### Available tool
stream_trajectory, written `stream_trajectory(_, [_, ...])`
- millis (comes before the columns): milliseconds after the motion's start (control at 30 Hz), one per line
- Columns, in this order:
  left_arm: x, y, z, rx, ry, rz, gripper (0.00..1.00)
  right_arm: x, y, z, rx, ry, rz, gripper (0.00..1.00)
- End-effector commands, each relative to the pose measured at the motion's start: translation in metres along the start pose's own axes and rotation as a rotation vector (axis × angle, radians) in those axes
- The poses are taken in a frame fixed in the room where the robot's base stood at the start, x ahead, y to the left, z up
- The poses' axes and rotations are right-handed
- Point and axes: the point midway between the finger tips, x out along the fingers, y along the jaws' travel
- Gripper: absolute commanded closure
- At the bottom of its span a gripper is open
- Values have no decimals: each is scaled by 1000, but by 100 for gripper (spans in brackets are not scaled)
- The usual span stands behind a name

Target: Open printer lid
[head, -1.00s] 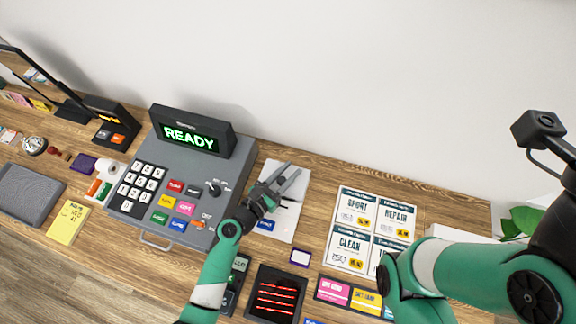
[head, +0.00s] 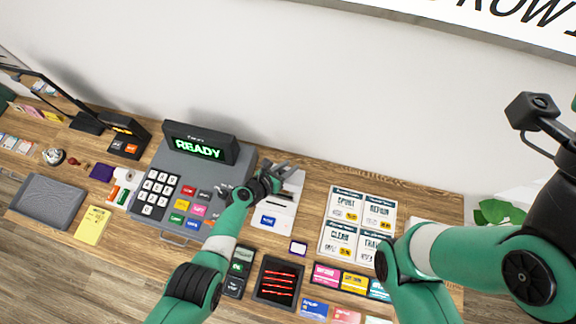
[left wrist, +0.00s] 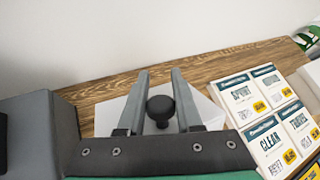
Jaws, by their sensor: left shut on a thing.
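The printer (head: 287,213) is a low white box with a blue label, on the wooden counter right of the grey cash register. In the left wrist view the printer's white top (left wrist: 108,112) shows on both sides of my fingers. A round black knob (left wrist: 160,106) stands up over the white top, between my fingers. My left gripper (head: 284,172) is over the printer's far part and is shut on the knob; it also shows in the left wrist view (left wrist: 160,82). My forearm and gripper hide part of the printer in the head view. My right gripper is not seen.
The cash register (head: 165,222) with its READY display (head: 199,148) stands close on the left. A card reader (head: 238,272) and a black tray (head: 279,282) lie in front. Price cards (head: 340,242) lie to the right. A white wall rises behind the counter.

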Motion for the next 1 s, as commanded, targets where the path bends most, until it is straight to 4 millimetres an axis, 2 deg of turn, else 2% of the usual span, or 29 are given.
stream_trajectory(267, [0, 0, -1, 0, 0, 1, 100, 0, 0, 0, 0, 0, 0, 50])
stream_trajectory(300, [0, 0, -1, 0, 0, 1, 61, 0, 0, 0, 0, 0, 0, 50])
stream_trajectory(433, [0, 0, -1, 0, 0, 1, 38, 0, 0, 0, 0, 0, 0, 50])
stream_trajectory(767, [-2, 0, 1, 0, 0, 1, 37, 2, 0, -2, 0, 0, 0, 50])
stream_trajectory(867, [-12, 0, 4, -1, 0, 2, 37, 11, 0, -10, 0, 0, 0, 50])
stream_trajectory(1000, [-39, -2, 8, -2, 0, 2, 37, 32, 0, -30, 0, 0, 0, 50])
